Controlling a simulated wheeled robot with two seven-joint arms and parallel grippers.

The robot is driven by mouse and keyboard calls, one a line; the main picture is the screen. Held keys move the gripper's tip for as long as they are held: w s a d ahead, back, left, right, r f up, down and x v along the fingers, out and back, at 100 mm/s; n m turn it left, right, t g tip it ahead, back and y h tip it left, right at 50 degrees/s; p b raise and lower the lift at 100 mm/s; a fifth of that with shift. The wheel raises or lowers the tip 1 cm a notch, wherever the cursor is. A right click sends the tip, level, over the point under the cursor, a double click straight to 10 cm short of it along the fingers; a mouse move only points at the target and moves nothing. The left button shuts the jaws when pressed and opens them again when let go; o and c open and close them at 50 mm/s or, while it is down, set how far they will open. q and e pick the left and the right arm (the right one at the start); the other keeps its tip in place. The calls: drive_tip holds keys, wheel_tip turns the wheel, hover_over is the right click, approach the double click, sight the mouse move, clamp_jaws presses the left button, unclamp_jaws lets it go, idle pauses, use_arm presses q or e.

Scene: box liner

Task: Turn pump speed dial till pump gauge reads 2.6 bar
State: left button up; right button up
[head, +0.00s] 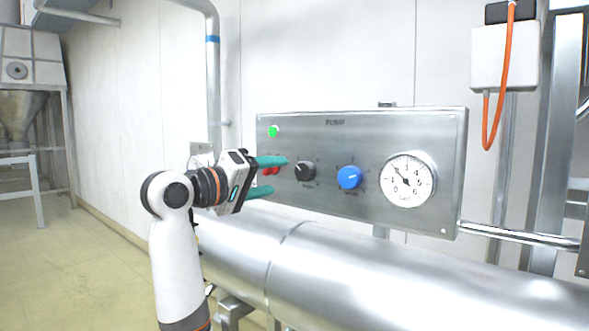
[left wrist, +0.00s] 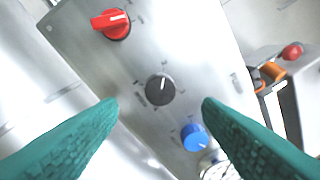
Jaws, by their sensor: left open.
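The steel panel (head: 340,122) carries a black dial (head: 305,171), a blue dial (head: 349,177) and a round white gauge (head: 407,180). The gauge needle points to the upper left, near the 2. The dial labels are too small to read. My left gripper (head: 279,176) is open and empty, just left of the black dial, partly covering a red knob (head: 267,171). In the left wrist view the black dial (left wrist: 160,89) lies between and beyond the fingertips, apart from them. The blue dial (left wrist: 194,136) is beside the right finger; the red knob (left wrist: 110,24) is at the upper left.
A green lit button (head: 273,131) is at the panel's upper left. A thick steel pipe (head: 350,270) runs below the panel. A grey box (head: 505,57) with an orange cable (head: 505,85) hangs at the upper right. The floor at the left is open.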

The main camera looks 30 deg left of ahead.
sight(301, 170)
use_arm(q)
drive_tip(key=w, duration=0.3)
drive_tip(key=w+d+p, duration=0.1)
drive_tip(key=w, duration=0.3)
drive_tip(key=shift+d+p, duration=0.2)
drive_tip(key=shift+p, duration=0.1)
drive_tip(key=c, duration=1)
drive_tip(key=shift+m, duration=0.3)
drive_tip(key=m+p, duration=0.1)
drive_tip(key=m, duration=0.3)
drive_tip(key=shift+r, duration=0.2)
drive_tip(key=m+y+p, duration=0.1)
drive_tip(key=m+p, duration=0.1)
drive_tip(key=m, duration=0.3)
drive_tip(key=shift+d+g, duration=0.1)
drive_tip(key=shift+g, duration=0.3)
drive_tip(key=shift+m, duration=0.3)
